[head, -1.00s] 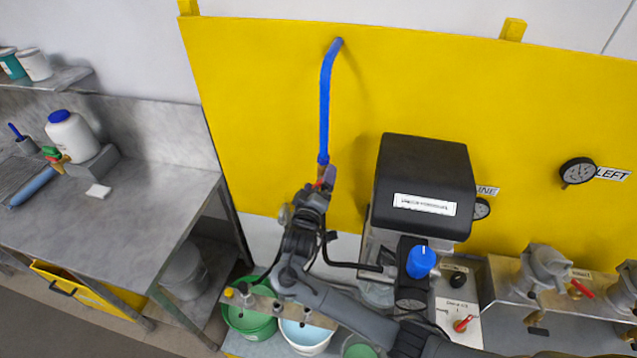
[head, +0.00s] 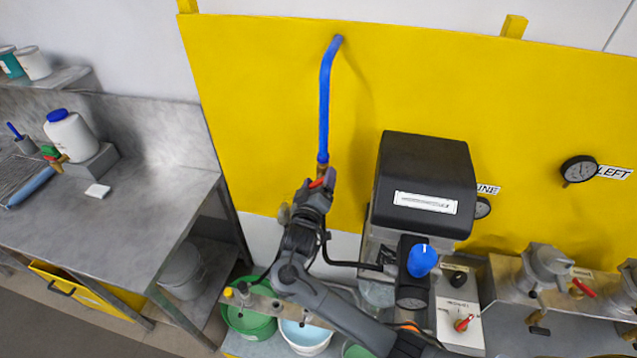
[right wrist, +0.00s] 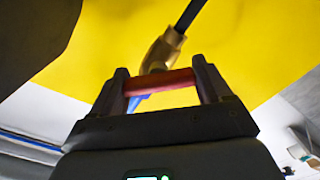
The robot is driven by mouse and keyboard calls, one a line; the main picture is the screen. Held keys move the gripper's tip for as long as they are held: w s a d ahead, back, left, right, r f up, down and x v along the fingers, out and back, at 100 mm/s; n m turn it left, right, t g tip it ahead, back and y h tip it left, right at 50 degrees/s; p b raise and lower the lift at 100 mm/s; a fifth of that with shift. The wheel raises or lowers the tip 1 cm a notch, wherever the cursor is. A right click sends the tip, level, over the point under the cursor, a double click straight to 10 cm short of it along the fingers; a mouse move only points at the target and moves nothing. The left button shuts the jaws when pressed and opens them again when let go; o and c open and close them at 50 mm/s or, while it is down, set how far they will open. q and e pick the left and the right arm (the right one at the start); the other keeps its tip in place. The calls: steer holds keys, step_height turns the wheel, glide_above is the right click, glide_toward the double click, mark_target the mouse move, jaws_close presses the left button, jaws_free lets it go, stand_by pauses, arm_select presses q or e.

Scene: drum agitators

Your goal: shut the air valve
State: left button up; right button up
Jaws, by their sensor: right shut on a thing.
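The air valve is a brass body (head: 322,169) at the lower end of a blue pipe (head: 324,110) in front of the yellow panel. Its red lever handle (head: 316,184) shows just below the brass. My right gripper (head: 322,181) is at the valve from below. In the right wrist view the red handle (right wrist: 160,82) lies crosswise between both fingers, which are shut on it. The brass body (right wrist: 162,52) is just beyond the fingertips. The gripper hides part of the valve in the head view. My left gripper is not in view.
A black-topped unit (head: 424,165) with a blue knob (head: 422,260) stands close right of my right arm. Green and pale blue buckets (head: 250,322) sit below the arm. A grey bench (head: 130,220) is at left. The yellow panel (head: 250,110) is close behind the valve.

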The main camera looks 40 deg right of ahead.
steer(key=m+b, duration=0.2)
steer(key=m, duration=0.3)
steer(key=shift+r, duration=0.15)
steer(key=shift+r+m+b, duration=0.15)
steer(key=shift+m+b, duration=0.7)
steer(key=shift+m, duration=0.45)
steer(key=shift+r+m, duration=0.1)
steer(key=shift+m, duration=0.2)
steer(key=shift+r, duration=0.1)
steer(key=o, duration=1)
steer(key=shift+s+d, duration=0.1)
steer(key=shift+f, duration=0.3)
